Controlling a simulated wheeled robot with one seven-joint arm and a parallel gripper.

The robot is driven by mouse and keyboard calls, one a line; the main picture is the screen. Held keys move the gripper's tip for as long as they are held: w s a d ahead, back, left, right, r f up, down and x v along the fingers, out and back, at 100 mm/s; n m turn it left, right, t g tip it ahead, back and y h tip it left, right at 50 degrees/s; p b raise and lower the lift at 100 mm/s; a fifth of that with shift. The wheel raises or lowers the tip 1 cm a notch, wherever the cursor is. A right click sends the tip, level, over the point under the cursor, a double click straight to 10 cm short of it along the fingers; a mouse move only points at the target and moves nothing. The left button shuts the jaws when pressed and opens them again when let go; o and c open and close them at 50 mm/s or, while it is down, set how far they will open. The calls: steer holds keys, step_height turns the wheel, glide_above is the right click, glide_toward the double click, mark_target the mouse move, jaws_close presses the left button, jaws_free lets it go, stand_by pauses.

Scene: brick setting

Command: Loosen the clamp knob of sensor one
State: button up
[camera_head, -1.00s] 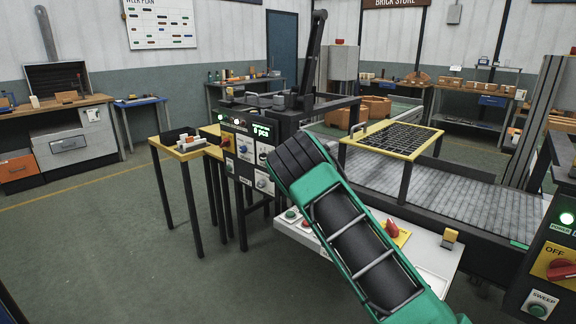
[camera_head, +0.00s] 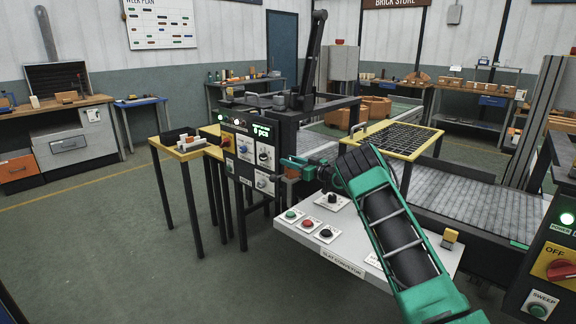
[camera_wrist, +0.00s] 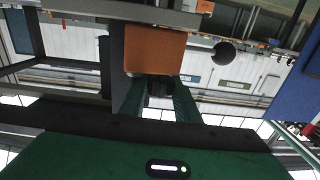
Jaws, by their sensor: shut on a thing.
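My gripper (camera_head: 290,163) reaches to the right side of the dark control cabinet (camera_head: 252,158) in the head view. In the wrist view its two green fingers (camera_wrist: 159,88) are shut on a small dark knob (camera_wrist: 158,90), just below an orange block (camera_wrist: 155,52). The knob is mostly hidden between the fingers. The orange block, which looks like a sensor body, shows as a small patch behind the gripper in the head view (camera_head: 292,173). No label shows which sensor it is. A round black knob (camera_wrist: 224,53) is right of the orange block.
The slat conveyor's button panel (camera_head: 335,240) lies below my gripper, with several buttons and a dial. A yellow-framed grid (camera_head: 390,138) stands to the right over the conveyor. A blue part (camera_wrist: 290,90) fills the wrist view's right edge. Open floor lies to the left.

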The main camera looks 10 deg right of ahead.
steer(key=shift+w+d+r+n+g+y, duration=0.1)
steer(key=shift+n+g+y, duration=0.8)
steer(key=shift+g+y, duration=0.15)
steer(key=o, duration=1)
steer(key=shift+o, duration=0.2)
